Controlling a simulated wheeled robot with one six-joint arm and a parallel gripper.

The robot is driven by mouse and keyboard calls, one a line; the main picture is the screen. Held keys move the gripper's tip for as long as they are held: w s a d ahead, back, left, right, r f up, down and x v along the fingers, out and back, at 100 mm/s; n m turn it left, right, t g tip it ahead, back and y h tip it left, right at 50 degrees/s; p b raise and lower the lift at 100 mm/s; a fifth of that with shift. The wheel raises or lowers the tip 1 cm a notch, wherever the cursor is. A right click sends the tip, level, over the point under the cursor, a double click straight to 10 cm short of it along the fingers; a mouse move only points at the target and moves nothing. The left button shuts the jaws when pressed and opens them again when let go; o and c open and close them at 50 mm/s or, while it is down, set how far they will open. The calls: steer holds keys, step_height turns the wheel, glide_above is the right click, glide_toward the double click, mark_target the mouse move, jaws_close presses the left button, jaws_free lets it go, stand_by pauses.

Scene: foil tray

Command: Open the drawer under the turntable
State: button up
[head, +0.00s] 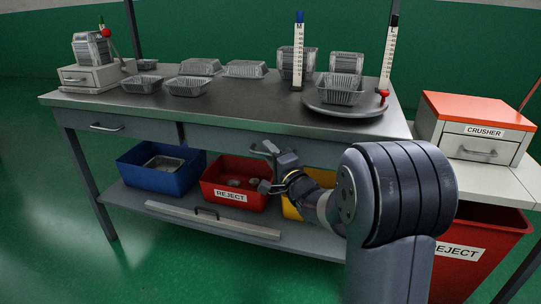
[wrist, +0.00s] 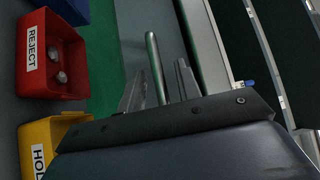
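The turntable (head: 320,109) is a grey disc at the right end of the bench top, with a foil tray (head: 341,92) on it. The drawer (head: 222,140) below is a grey front under the bench edge and looks closed. Its bar handle (wrist: 153,52) shows in the wrist view. My gripper (head: 264,168) is at the drawer front. In the wrist view my gripper (wrist: 159,68) is open, with one finger on each side of the bar and gaps showing. My arm hides the right part of the drawer front.
A second drawer with a handle (head: 106,128) is at the left. Blue (head: 150,182), red (head: 232,200) and yellow (head: 292,210) bins stand on the lower shelf. A crusher box (head: 475,130) and a large red reject bin (head: 490,225) are at the right. Several foil trays lie on the bench.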

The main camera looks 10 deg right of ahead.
steer(key=shift+c, duration=0.4)
jaws_close()
steer(key=shift+s, duration=0.1)
